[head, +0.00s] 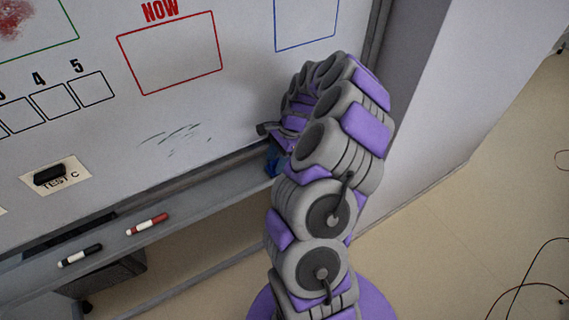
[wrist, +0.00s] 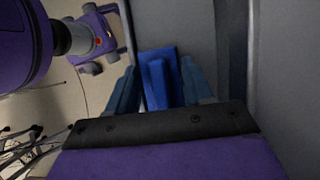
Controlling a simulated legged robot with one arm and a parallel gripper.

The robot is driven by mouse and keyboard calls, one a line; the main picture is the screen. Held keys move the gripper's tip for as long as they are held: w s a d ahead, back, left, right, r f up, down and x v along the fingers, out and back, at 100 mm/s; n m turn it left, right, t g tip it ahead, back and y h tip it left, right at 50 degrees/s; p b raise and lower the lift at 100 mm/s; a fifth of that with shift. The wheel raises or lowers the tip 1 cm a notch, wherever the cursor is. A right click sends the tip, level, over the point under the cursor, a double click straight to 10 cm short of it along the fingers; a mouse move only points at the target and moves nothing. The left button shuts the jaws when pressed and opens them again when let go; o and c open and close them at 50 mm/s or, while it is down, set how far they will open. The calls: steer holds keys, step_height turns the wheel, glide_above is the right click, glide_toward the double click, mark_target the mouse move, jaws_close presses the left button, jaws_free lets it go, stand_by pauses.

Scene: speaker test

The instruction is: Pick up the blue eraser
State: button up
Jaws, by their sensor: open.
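The blue eraser (wrist: 160,80) is in the wrist view, on or over the grey tray surface between my fingers. It looks like a bright blue block with a raised ridge. My gripper (wrist: 159,68) is open, with one dark blue finger on each side of the eraser. I cannot tell whether either finger touches it. In the head view, my gripper (head: 274,160) is at the right end of the whiteboard's tray, mostly hidden by my arm. A small blue patch shows there, but I cannot tell eraser from fingers.
The tray (head: 195,213) runs below the whiteboard (head: 235,90). A red marker (head: 147,224) and a black marker (head: 80,255) lie on it to the left. A black object (head: 49,175) is on a label on the board. Cables (head: 520,285) lie on the floor at right.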

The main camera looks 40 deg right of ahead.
steer(key=shift+a+r, duration=0.1)
steer(key=shift+a, duration=0.65)
steer(key=shift+c, duration=0.5)
steer(key=shift+d, duration=0.95)
steer(key=c, duration=0.7)
steer(key=shift+a, duration=0.15)
jaws_close()
steer(key=shift+a, duration=0.55)
steer(key=shift+d+r, duration=0.25)
steer(key=shift+r, duration=0.3)
steer(key=shift+p+v, duration=0.4)
steer(key=shift+v, duration=0.7)
steer(key=s+d+r, duration=0.1)
steer(key=s+d, duration=0.1)
steer(key=s, duration=0.5)
steer(key=s+d+p, duration=0.1)
steer(key=s+d, duration=0.2)
steer(key=s, duration=0.4)
steer(key=shift+s+r, duration=0.35)
steer(key=shift+r, duration=0.05)
